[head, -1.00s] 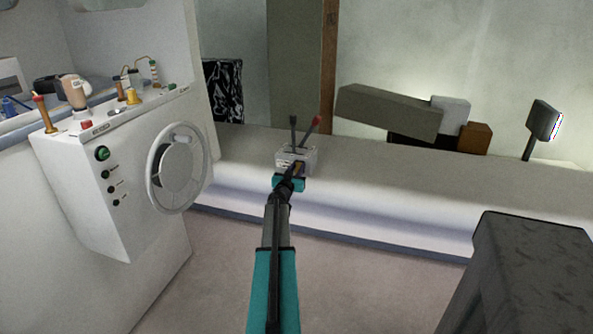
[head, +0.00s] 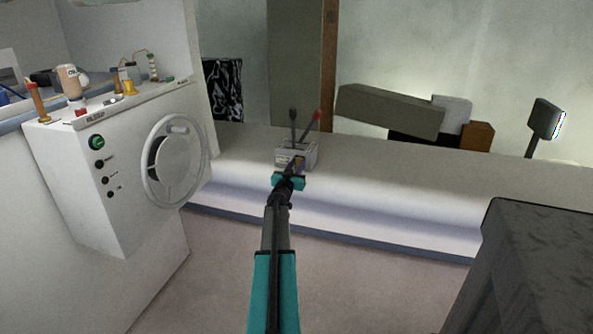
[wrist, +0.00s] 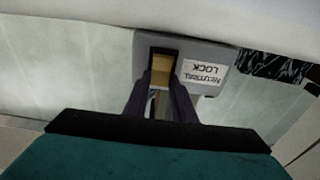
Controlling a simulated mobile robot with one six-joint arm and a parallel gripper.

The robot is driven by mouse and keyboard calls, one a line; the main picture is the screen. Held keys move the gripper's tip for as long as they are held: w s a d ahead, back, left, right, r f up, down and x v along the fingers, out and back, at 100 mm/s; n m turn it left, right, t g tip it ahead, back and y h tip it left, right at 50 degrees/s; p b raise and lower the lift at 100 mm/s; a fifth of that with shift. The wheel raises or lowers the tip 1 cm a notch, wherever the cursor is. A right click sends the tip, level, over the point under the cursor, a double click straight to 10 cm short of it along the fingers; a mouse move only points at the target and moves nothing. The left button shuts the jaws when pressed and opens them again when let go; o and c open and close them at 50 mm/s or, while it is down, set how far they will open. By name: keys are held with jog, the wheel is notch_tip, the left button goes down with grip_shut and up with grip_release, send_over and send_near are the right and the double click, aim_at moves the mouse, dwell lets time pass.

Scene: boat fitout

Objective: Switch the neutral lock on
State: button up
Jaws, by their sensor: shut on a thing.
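The neutral lock housing is a grey box (head: 311,156) on the white ledge, with a black-tipped lever (head: 293,126) and a red-tipped lever (head: 311,124) rising above it. In the wrist view the box (wrist: 222,52) appears upside down, with a white "NEUTRAL LOCK" label (wrist: 205,73) beside a dark slot. A tan-yellow switch piece (wrist: 162,66) shows in the slot. My gripper (head: 296,168) is at the front face of the box. Its dark fingers (wrist: 160,88) reach the slot and are closed on the switch piece. Their exact contact is partly hidden.
A white console (head: 75,185) with a round wheel-like fitting (head: 176,165) stands at left, bottles and small parts on top. Grey blocks (head: 390,110) and a small screen on a post (head: 545,120) are at right. A dark block (head: 540,260) fills the lower right. Floor between is clear.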

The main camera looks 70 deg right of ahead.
jog(key=shift+s+f+h+b, duration=0.15)
jog(key=shift+f+h+b, duration=0.45)
jog(key=shift+b, duration=2.15)
jog(key=shift+s+f+h+b, duration=0.1)
jog(key=shift+h+b, duration=0.9)
jog(key=shift+b, duration=1.75)
jog(key=shift+a+r+b, duration=0.1)
jog(key=shift+b, duration=0.4)
jog(key=o, duration=1.1)
jog(key=shift+c, duration=0.2)
jog(key=shift+w, duration=0.15)
jog(key=shift+a, duration=0.1)
jog(key=shift+a, duration=0.1)
jog(key=p+v, duration=0.1)
jog(key=v, duration=1.2)
jog(key=shift+f, duration=0.3)
